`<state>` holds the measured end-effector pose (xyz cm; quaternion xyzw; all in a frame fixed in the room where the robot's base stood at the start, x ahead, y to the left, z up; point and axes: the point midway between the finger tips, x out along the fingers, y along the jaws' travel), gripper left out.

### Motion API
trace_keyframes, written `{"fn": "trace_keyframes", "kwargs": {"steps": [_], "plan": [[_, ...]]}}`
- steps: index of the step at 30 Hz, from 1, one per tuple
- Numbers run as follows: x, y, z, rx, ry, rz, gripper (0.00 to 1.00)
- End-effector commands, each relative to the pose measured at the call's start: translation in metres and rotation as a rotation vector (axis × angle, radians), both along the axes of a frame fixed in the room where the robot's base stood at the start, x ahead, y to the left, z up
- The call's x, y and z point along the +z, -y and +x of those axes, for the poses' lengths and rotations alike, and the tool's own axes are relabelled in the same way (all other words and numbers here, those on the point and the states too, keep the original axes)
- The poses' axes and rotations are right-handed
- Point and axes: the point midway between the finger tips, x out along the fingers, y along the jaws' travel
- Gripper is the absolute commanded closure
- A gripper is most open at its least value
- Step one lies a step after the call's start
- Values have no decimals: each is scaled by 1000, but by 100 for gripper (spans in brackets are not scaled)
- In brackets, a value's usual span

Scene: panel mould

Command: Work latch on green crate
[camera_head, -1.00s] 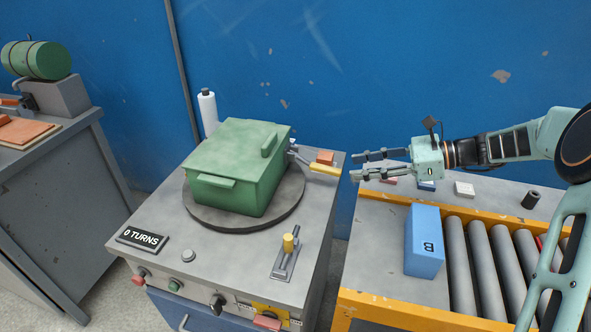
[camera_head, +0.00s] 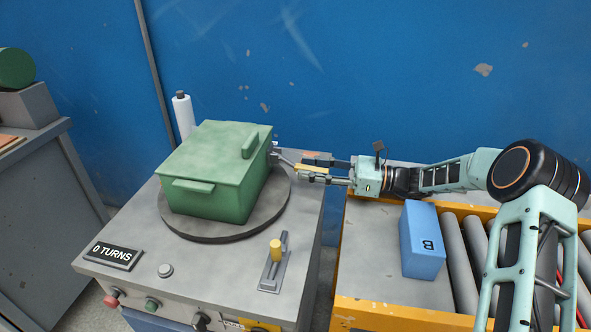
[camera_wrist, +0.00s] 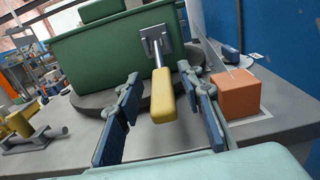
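The green crate (camera_head: 210,175) sits with its lid on, on a round grey turntable (camera_head: 190,228). Its latch is a metal lever with a yellow grip (camera_wrist: 163,97) on the crate's right side, sticking out toward my gripper (camera_wrist: 160,112). The yellow grip also shows in the head view (camera_head: 308,174). In the wrist view my gripper is open, with a blue-padded finger on each side of the yellow grip. Clear gaps show between the pads and the grip, so they look apart.
An orange block (camera_wrist: 236,94) stands just right of my gripper in the wrist view. A yellow-knobbed lever (camera_head: 276,252) and a "0 TURNS" sign (camera_head: 112,256) are on the bench. A blue box (camera_head: 422,240) stands by the roller conveyor. A white bottle (camera_head: 183,116) stands behind the crate.

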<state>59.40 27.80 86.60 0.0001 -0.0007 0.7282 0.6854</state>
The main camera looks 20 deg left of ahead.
Motion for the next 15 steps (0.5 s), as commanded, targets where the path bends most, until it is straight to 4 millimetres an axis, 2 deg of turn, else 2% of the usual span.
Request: {"fn": "trace_keyframes", "kwargs": {"steps": [3,6,15], "plan": [[-2,-20,-1,0,0,-2,65],[-1,-31,-1,-2,0,-2,65],[0,-42,-2,-3,0,-1,65]]}}
